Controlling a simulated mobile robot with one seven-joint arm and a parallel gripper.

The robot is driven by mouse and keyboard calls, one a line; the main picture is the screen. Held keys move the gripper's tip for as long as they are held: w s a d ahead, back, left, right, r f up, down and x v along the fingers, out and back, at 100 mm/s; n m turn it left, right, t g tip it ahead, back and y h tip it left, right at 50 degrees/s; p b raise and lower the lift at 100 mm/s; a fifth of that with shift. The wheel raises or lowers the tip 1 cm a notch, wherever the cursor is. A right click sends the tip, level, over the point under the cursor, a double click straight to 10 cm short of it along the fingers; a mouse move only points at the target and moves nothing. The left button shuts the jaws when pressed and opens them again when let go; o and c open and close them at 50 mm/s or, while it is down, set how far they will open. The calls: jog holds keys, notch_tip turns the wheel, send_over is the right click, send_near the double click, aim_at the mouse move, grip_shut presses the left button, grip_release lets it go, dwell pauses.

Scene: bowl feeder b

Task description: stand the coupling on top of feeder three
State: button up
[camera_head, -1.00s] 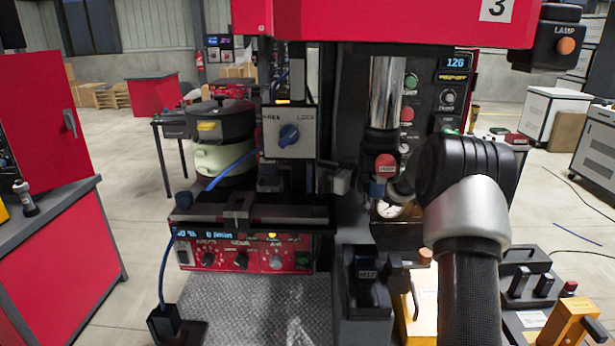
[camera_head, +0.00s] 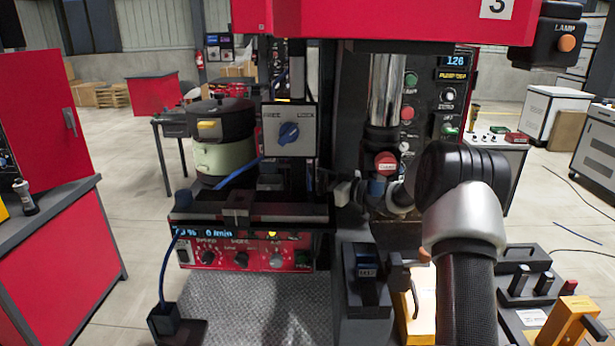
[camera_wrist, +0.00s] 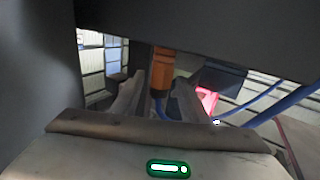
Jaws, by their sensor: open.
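My gripper (camera_wrist: 158,95) is open in the wrist view, its two fingers apart. An orange cylindrical part (camera_wrist: 162,70) with a blue cable below it shows beyond and between the fingers; I cannot tell whether they touch it or whether it is the coupling. In the head view my gripper (camera_head: 344,190) is small and partly hidden, beside the dark column right of the FREE/LOCK switch plate (camera_head: 290,132). A red overhead panel (camera_head: 385,18) bears a number sign that reads 3. I cannot pick out the coupling for certain.
A black and pale green bowl unit (camera_head: 222,140) stands behind at the left. A red control box (camera_head: 243,250) sits under a dark ledge. A blue cable runs down to a small black block (camera_head: 164,320). An orange block (camera_head: 568,322) is at the lower right. Open floor lies at the left.

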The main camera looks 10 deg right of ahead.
jog(key=shift+r, duration=0.15)
jog(key=shift+s+d, duration=0.1)
jog(key=shift+d, duration=0.1)
jog(key=v, duration=1.1)
jog(key=shift+s+d, duration=0.15)
jog(key=shift+s, duration=0.1)
